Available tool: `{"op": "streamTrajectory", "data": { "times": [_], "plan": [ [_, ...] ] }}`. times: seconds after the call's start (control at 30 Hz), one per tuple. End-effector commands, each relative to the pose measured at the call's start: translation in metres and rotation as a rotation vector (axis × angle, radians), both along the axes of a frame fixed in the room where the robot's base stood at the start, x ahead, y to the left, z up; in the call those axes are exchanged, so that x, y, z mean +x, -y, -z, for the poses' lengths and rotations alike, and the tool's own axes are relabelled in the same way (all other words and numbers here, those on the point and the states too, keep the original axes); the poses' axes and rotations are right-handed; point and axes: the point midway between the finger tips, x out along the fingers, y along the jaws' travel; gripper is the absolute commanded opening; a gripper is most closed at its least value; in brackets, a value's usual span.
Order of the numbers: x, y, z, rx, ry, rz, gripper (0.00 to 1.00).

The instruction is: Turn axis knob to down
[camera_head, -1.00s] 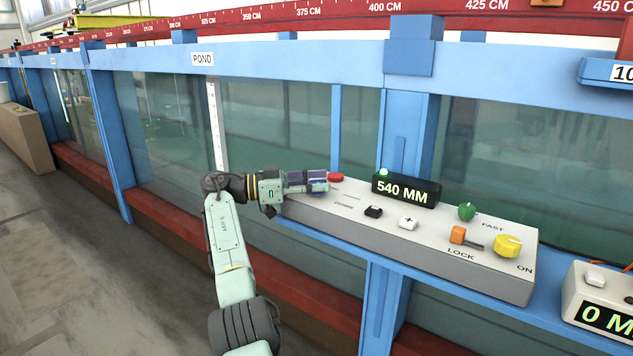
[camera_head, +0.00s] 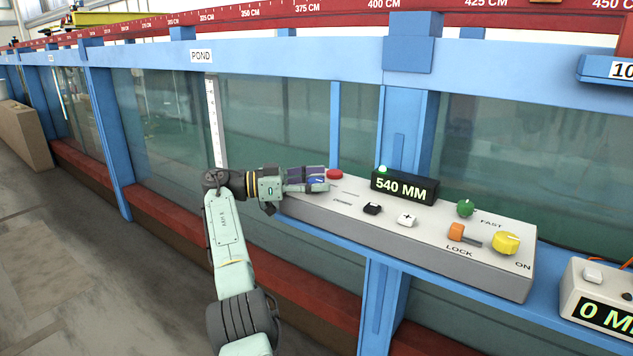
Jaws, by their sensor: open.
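The control box (camera_head: 450,255) is a long grey panel on the blue ledge of the flume. My gripper (camera_head: 320,180) is over its far left end, beside the red button (camera_head: 334,174), with its fingers pointing right. A small blue part (camera_head: 316,182) shows at the fingertips. It may be the axis knob, but my fingers cover most of it, and I cannot tell which way it points. The fingers are open around or just over this part; contact cannot be made out.
The panel also carries a black button (camera_head: 372,208), a white plus button (camera_head: 407,220), a 540 MM display (camera_head: 404,188), a green knob (camera_head: 466,208), an orange lever (camera_head: 457,231) and a yellow knob (camera_head: 506,242). A second box (camera_head: 592,295) stands at right. Glass lies behind.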

Motion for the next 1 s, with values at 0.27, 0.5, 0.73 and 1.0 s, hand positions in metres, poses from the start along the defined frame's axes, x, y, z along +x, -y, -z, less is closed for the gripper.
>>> {"op": "streamTrajectory", "data": {
  "times": [0.27, 0.5, 0.73, 1.0],
  "plan": [
    [0.0001, -0.0004, -0.0008, -0.001, 0.001, -0.001, 0.52],
    [0.0003, -0.0003, 0.0002, -0.001, 0.002, -0.011, 0.52],
    [-0.0002, -0.0001, 0.0029, 0.001, 0.004, -0.068, 0.52],
    [-0.0006, -0.0002, 0.0026, 0.001, 0.003, -0.195, 0.52]
  ]
}}
